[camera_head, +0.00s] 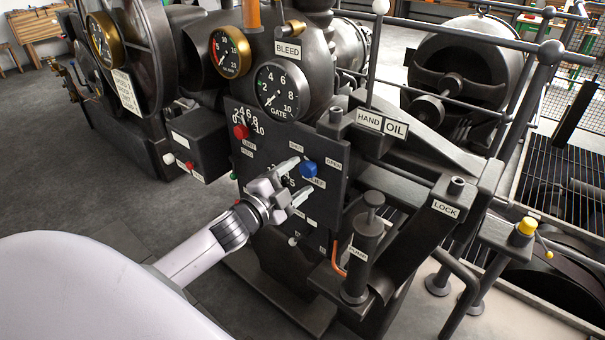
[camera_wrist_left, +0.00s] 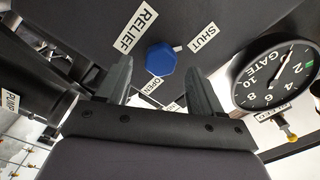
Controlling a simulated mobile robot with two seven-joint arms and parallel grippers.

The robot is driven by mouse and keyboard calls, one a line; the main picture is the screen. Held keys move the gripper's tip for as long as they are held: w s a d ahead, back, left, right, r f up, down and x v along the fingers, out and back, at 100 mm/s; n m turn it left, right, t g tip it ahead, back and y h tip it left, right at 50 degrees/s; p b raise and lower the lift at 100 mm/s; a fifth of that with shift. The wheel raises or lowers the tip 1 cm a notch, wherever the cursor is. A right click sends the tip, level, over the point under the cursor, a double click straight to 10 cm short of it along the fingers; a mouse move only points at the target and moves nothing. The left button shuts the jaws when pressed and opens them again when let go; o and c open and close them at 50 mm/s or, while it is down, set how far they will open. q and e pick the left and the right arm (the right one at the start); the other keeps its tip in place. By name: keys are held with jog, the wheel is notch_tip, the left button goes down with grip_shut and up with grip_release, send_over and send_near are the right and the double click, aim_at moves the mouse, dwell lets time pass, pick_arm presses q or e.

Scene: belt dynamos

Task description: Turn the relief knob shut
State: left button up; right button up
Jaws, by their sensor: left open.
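The relief knob (camera_head: 308,170) is a blue faceted knob on the upright dark panel (camera_head: 262,185), beside small SHUT, OPEN and RELIEF labels. In the left wrist view the blue knob (camera_wrist_left: 160,58) sits just beyond the gap between my fingers, with RELIEF and SHUT labels on either side and OPEN below it. My left gripper (camera_head: 297,181) is open and empty, just left of and below the knob in the head view. In the wrist view its fingers (camera_wrist_left: 158,74) straddle the line to the knob, with no contact visible. My right gripper is not in view.
A red knob (camera_head: 241,131) sits higher on the same panel. The GATE dial (camera_head: 281,90) is above. A hand pump (camera_head: 361,255) and orange pipe (camera_head: 339,257) stand below right. Railings (camera_head: 465,35) and a yellow-topped post (camera_head: 525,228) are at right. Open floor lies left.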

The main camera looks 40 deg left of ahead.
pick_arm(q)
jog(key=shift+s+a, duration=0.2)
jog(key=shift+s, duration=1.9)
jog(key=s+d+f+n+g+p, duration=0.3)
jog(key=s+d+f+n, duration=0.2)
jog(key=s+d+f, duration=0.2)
jog(key=s+d+f+n+g+h+p, duration=0.1)
jog(key=s+d+f+n+g+p, duration=0.2)
jog(key=s, duration=0.9)
jog(key=d+f+n+g, duration=0.1)
jog(key=d+f+n, duration=0.1)
jog(key=d+f, duration=0.1)
jog(key=shift+d+f, duration=0.35)
jog(key=shift+d, duration=0.45)
